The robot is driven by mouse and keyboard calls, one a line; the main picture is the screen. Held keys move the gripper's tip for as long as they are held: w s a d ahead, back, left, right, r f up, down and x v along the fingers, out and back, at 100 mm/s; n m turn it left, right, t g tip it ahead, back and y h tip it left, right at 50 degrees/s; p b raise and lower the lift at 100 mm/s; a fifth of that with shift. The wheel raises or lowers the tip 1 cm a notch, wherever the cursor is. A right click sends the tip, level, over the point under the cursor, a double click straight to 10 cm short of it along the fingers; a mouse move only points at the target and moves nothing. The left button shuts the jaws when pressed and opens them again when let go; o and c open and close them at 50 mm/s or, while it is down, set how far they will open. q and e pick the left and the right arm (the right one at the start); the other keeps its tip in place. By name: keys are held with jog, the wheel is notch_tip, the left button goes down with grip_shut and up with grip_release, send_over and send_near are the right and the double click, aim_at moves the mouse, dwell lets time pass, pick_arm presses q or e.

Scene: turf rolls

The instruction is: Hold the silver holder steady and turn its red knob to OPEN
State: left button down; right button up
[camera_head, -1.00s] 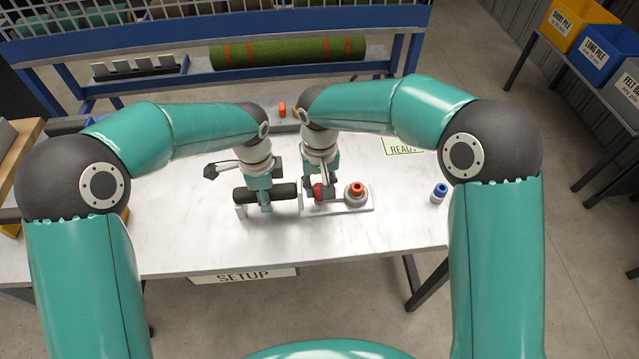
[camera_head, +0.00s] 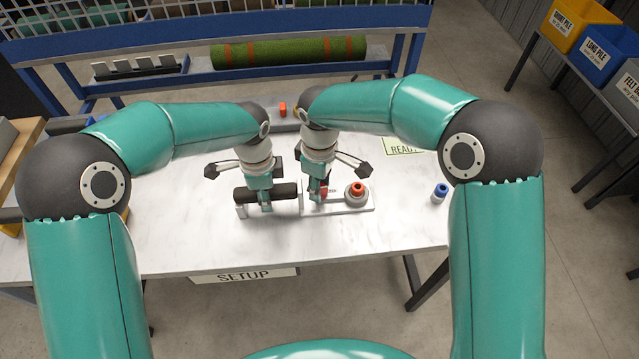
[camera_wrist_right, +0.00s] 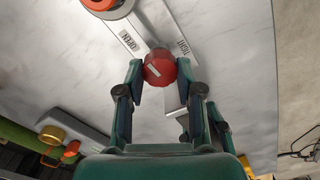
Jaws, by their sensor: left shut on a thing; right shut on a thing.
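The red knob (camera_wrist_right: 160,67) is between the two fingertips of my right gripper (camera_wrist_right: 160,72), which is shut on it. A light mark shows on the knob's face. OPEN and TIGHT labels lie on pale strips beside it; I cannot tell which one the mark points to. In the head view my right gripper (camera_head: 318,197) mostly hides the knob at the left end of the silver holder's flat plate (camera_head: 345,209). My left gripper (camera_head: 265,206) is shut around a dark cylinder (camera_head: 284,190) lying left of the plate.
An orange-topped round part (camera_head: 357,190) stands on the plate's right end. A blue-capped bottle (camera_head: 440,192) stands further right on the white table (camera_head: 190,245). A green turf roll (camera_head: 290,52) lies on the blue rack behind. The table's front is clear.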

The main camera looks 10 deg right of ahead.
jog(key=shift+n, duration=1.6)
jog(key=o, duration=1.2)
jog(key=shift+c, duration=0.2)
notch_tip(320, 180, up, 12)
